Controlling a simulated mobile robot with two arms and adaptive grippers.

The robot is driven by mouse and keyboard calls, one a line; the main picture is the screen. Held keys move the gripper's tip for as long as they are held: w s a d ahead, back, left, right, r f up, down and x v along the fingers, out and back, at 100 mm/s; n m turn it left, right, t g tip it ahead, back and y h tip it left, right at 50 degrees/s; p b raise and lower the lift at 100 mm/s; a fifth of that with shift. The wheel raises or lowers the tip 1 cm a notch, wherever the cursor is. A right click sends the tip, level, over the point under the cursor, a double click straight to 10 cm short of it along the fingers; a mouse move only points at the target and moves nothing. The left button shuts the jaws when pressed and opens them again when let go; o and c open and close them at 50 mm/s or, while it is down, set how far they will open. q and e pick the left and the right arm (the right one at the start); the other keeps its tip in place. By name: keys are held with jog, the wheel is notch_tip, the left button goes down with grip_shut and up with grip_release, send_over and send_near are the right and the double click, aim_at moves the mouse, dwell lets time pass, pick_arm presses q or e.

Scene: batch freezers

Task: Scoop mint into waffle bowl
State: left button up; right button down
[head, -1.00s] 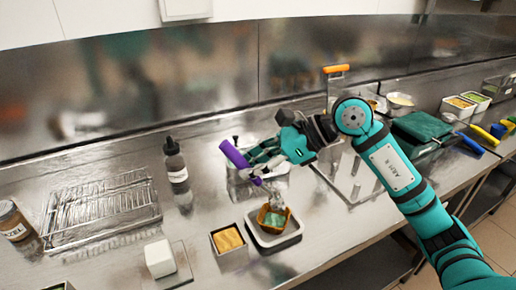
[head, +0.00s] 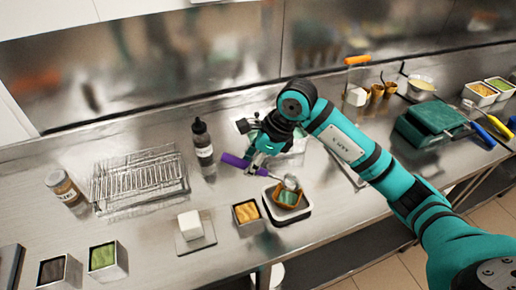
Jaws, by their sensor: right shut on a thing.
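The brown waffle bowl (head: 278,203) sits in a white square tray (head: 304,214) on the steel counter. A teal-green mass, which looks like mint (head: 288,198), shows inside it. My right gripper (head: 262,165) is shut on a scoop with a purple handle (head: 235,161), just behind and left of the bowl. The metal scoop head (head: 291,182) is at the bowl's back rim, over or just inside it; I cannot tell whether it touches. The scoop's contents are not clear. My left gripper is not in view.
A tin with orange-yellow contents (head: 246,213) stands left of the tray. Further left are a white block (head: 190,225), a dark bottle (head: 202,145), a wire rack (head: 140,178), a jar (head: 65,188) and a green-filled tin (head: 103,257). A green case (head: 430,125) lies right.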

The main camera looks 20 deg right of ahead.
jog(key=f+h, duration=0.1)
jog(key=w+a+f+g+h, duration=0.1)
jog(key=f, duration=0.1)
jog(key=shift+a+h, duration=0.2)
jog(key=shift+h, duration=0.2)
jog(key=shift+r+g+h+p, duration=0.2)
jog(key=shift+g+h+p, duration=0.1)
jog(key=shift+r+p, duration=0.3)
jog(key=shift+r, duration=0.3)
jog(key=shift+s+r, duration=0.15)
jog(key=shift+r, duration=0.2)
jog(key=shift+d, duration=0.1)
